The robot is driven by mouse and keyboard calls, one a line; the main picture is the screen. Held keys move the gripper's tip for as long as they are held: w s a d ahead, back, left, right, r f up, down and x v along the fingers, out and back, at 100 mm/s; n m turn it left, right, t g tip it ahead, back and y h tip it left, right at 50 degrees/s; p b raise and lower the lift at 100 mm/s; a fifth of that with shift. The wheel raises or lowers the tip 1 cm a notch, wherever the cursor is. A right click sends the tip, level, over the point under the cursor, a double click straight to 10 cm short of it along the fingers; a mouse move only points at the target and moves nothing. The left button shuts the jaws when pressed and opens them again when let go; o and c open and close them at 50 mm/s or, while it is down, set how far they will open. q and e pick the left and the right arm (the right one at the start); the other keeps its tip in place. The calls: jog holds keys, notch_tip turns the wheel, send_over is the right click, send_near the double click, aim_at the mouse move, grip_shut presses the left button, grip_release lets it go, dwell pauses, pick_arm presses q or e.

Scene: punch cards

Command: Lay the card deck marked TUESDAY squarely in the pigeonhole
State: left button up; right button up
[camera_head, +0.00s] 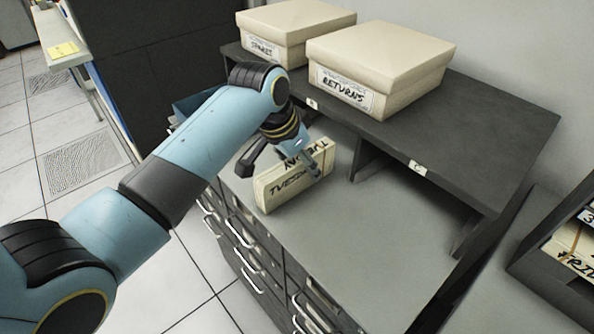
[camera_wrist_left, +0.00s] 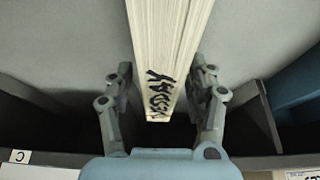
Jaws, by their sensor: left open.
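The cream card deck marked TUESDAY (camera_head: 285,190) rests on the grey cabinet top, in front of the dark shelf's openings. Its marking shows on the front and top faces. My left gripper (camera_head: 281,171) is over the deck, open, with a finger on either side. In the left wrist view the deck (camera_wrist_left: 165,45) runs between the two spread fingers (camera_wrist_left: 163,72), with a gap beside each. The pigeonhole labelled C (camera_head: 417,168) opens under the shelf top. Part of the deck and the opening behind the gripper are hidden. My right gripper is not in view.
Two lidded boxes, SPARES (camera_head: 280,45) and RETURNS (camera_head: 365,85), stand on the dark shelf top (camera_head: 490,135). Upright dividers split the space below. A dark tray (camera_head: 545,275) holding cards is at the right. The grey cabinet top (camera_head: 370,250) is clear in front of pigeonhole C.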

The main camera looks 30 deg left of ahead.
pick_arm(q)
jog(key=shift+x, duration=1.1)
jog(key=shift+c, duration=0.3)
grip_shut()
